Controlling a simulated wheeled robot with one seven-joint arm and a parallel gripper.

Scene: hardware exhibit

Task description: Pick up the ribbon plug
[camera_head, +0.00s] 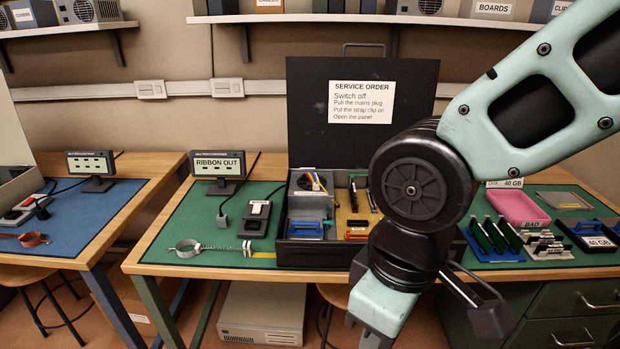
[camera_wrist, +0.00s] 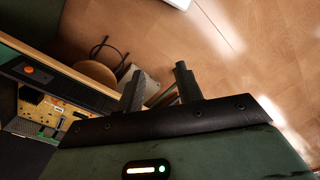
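An open black case (camera_head: 300,250) stands on the green mat at the middle of the bench, its lid upright. Inside are a blue connector piece (camera_head: 305,229), a yellow circuit board and an orange-red piece (camera_head: 356,234). I cannot tell for certain which piece is the ribbon plug. My arm hides the case's right part. In the wrist view my gripper (camera_wrist: 160,86) is open and empty, its two fingers apart over the floor. The case's edge and the yellow board (camera_wrist: 42,112) show at the left of that view, away from the fingers.
A display reading "RIBBON OUT" (camera_head: 219,166), a switch box (camera_head: 257,219) and a wrist strap (camera_head: 190,248) are left of the case. A pink tray (camera_head: 518,209) and racks of boards (camera_head: 492,238) are at the right. A stool (camera_wrist: 96,72) stands below the bench.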

